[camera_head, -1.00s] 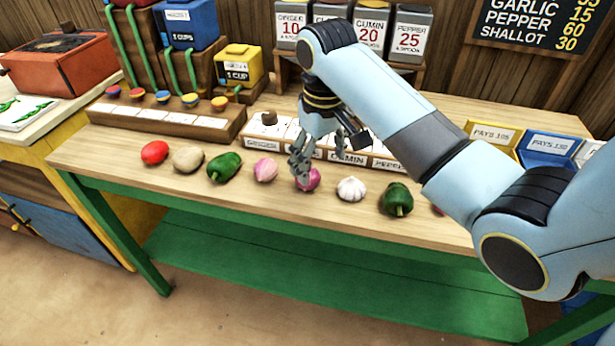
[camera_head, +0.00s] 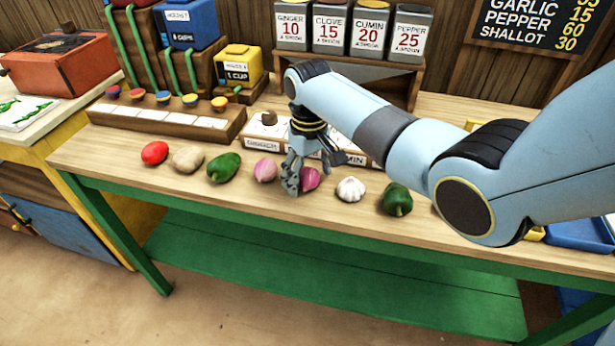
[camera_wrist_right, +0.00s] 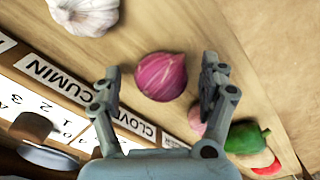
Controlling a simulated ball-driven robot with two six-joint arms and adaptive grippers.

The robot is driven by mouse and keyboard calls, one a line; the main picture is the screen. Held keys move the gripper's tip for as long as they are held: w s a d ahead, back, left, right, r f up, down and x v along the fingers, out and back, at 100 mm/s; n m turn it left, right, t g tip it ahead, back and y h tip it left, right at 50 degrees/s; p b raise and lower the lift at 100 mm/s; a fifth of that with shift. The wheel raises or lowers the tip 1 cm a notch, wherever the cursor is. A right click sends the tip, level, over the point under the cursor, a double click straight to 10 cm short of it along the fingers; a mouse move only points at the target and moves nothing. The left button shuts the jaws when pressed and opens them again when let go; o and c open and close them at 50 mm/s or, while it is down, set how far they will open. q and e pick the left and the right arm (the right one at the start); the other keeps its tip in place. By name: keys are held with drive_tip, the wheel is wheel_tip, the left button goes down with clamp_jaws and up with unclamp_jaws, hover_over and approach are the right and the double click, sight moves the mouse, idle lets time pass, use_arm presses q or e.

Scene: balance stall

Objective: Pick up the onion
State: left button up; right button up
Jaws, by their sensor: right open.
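The onion (camera_head: 311,179) is round and purple-red and lies on the wooden counter in the row of vegetables. My right gripper (camera_head: 305,176) is open just above it, and a finger covers its left side in the head view. In the right wrist view the onion (camera_wrist_right: 161,77) shows whole between the two spread fingertips of the right gripper (camera_wrist_right: 161,72), with a gap on each side. I cannot tell how far down the fingertips reach beside it. My left gripper is not in view.
A pink bulb (camera_head: 265,170) lies close left of the onion, and garlic (camera_head: 351,189) lies to the right. Green peppers (camera_head: 223,167), a potato (camera_head: 188,159) and a tomato (camera_head: 154,153) share the row. A labelled rack (camera_head: 262,146) stands behind. The counter's front strip is clear.

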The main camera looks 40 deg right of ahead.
drive_tip(key=shift+f, duration=0.45)
drive_tip(key=c, duration=1.2)
drive_tip(key=shift+r, duration=0.1)
drive_tip(key=shift+c, duration=0.2)
